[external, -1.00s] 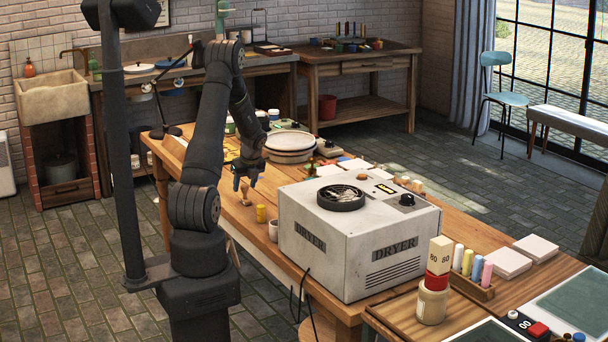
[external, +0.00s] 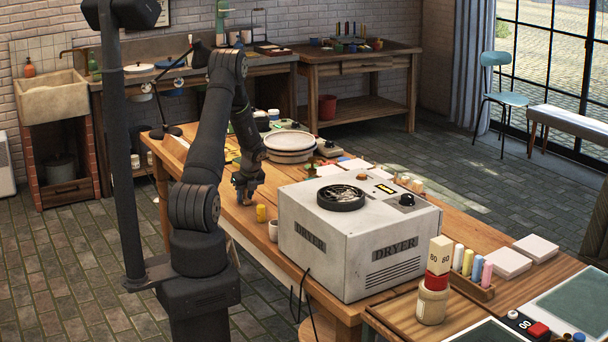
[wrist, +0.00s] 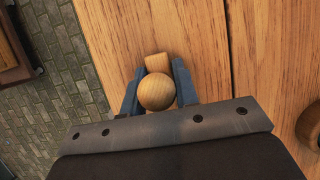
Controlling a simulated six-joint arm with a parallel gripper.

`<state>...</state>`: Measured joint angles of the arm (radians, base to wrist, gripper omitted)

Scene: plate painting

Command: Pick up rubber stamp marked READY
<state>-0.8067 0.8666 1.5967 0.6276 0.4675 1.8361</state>
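A wooden stamp with a round ball knob (wrist: 157,91) stands on the wooden table in the wrist view. A small wooden block part of it shows just beyond the knob. No READY marking can be read from here. My gripper (wrist: 159,88) is down around the stamp, one blue finger on each side of the knob. The fingers are very close to the knob, but whether they press on it cannot be told. In the external view my gripper (external: 245,196) is low at the table's near edge and hides most of the stamp.
The large grey dryer box (external: 340,250) is to the right. A round plate stack (external: 290,145) is behind. A round wooden thing (wrist: 310,125) shows at the wrist view's right edge.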

